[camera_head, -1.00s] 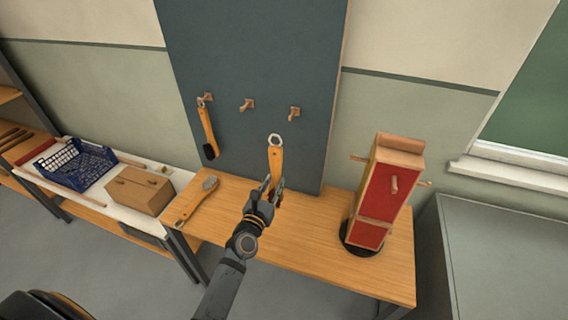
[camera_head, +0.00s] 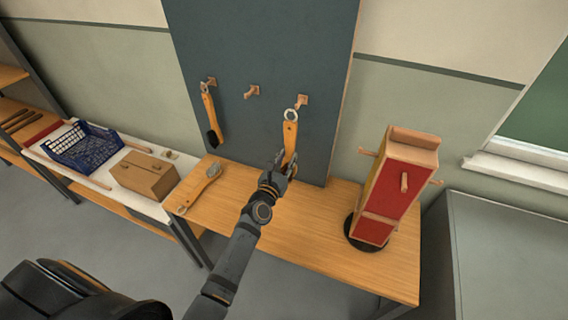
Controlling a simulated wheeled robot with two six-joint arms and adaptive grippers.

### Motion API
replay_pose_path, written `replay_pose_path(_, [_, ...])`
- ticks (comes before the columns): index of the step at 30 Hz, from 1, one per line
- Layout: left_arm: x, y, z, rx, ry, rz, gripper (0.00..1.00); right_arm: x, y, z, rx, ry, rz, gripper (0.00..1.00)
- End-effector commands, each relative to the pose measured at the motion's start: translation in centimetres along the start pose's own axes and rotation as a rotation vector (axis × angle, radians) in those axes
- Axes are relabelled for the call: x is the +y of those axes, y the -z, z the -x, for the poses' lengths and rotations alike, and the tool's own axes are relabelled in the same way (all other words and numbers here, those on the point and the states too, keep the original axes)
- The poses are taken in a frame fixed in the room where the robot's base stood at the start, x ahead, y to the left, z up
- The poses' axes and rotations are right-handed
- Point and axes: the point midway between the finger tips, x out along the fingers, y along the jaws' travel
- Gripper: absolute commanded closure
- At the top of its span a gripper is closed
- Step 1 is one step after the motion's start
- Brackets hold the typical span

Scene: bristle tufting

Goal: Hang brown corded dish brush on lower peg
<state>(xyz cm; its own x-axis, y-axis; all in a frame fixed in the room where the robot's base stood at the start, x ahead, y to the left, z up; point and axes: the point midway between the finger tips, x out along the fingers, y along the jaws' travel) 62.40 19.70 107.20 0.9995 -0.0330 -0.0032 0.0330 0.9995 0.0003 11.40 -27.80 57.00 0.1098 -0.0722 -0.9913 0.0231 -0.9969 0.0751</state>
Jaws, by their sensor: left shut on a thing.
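My left gripper (camera_head: 281,162) is shut on the lower part of a brush (camera_head: 289,136) with an orange-brown handle. The brush stands nearly upright, its pale ring at the top; its head is hidden by the gripper. The ring shows just below and left of the right peg (camera_head: 302,100) on the dark board (camera_head: 262,45); I cannot tell whether they touch. The middle peg (camera_head: 251,91) is bare. A similar brush with dark bristles (camera_head: 211,118) hangs from the left peg (camera_head: 210,82). My right gripper is not in view.
Another brush (camera_head: 201,187) lies on the left of the wooden table (camera_head: 310,230). A red-fronted wooden stand (camera_head: 392,190) with side pegs stands at the right. A blue crate (camera_head: 83,148) and a wooden box (camera_head: 143,176) sit on the left bench. The table's middle is clear.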

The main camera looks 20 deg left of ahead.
Motion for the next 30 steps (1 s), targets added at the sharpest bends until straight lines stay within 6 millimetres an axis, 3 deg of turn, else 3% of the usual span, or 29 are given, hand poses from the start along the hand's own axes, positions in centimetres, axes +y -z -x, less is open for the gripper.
replay_pose_path(21, [0.0, 0.6, -5.8, -0.002, 0.0, 0.0, 1.0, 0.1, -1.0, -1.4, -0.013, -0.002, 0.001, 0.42])
replay_pose_path(30, [0.0, 1.2, -7.0, -0.001, 0.0, 0.001, 1.0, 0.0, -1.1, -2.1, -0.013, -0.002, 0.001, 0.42])
